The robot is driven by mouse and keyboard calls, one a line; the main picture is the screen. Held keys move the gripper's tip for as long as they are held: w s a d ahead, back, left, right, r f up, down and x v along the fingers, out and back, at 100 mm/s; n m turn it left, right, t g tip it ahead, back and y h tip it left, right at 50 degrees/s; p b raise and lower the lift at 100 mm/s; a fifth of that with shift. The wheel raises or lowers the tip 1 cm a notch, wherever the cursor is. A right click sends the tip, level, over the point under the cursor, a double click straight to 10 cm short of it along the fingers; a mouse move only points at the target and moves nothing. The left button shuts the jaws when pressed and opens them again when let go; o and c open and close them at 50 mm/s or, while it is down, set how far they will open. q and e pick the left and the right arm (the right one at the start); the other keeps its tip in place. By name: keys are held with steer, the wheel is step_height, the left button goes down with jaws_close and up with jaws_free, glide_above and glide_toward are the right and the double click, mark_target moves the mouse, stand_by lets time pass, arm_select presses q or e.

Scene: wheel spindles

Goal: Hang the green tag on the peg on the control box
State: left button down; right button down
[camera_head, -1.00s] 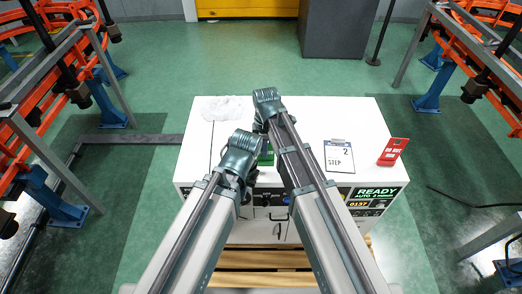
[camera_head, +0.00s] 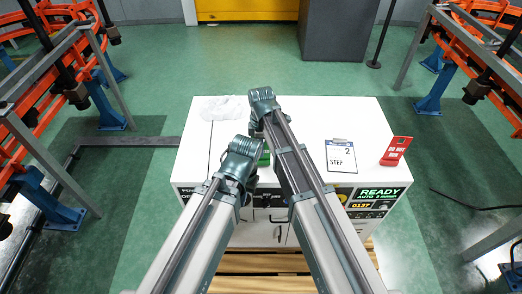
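The control box (camera_head: 300,117) is a white cabinet with a flat top and a dark front panel. A small patch of the green tag (camera_head: 265,157) shows between my two arms near the box's front edge; most of it is hidden. My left gripper (camera_head: 243,178) is by the front edge beside the green patch, mostly covered by its own wrist. My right gripper (camera_head: 258,128) is over the box top, its fingers hidden under the wrist. I cannot tell whether either one holds the tag. The peg is not visible.
A clipboard marked STEP 2 (camera_head: 341,157) and a red tag (camera_head: 395,151) lie on the right of the box top. A crumpled whitish cloth (camera_head: 218,108) lies at the back left. A lit READY display (camera_head: 378,194) is on the front. Orange racks stand on both sides.

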steer(key=shift+f, duration=0.2)
steer(key=c, duration=1)
jaws_free()
steer(key=shift+c, duration=0.2)
step_height(320, 180, up, 14)
steer(key=p, duration=1.3)
steer(key=shift+w+d+p, duration=0.15)
steer(key=shift+p, duration=0.15)
steer(key=shift+f, duration=0.1)
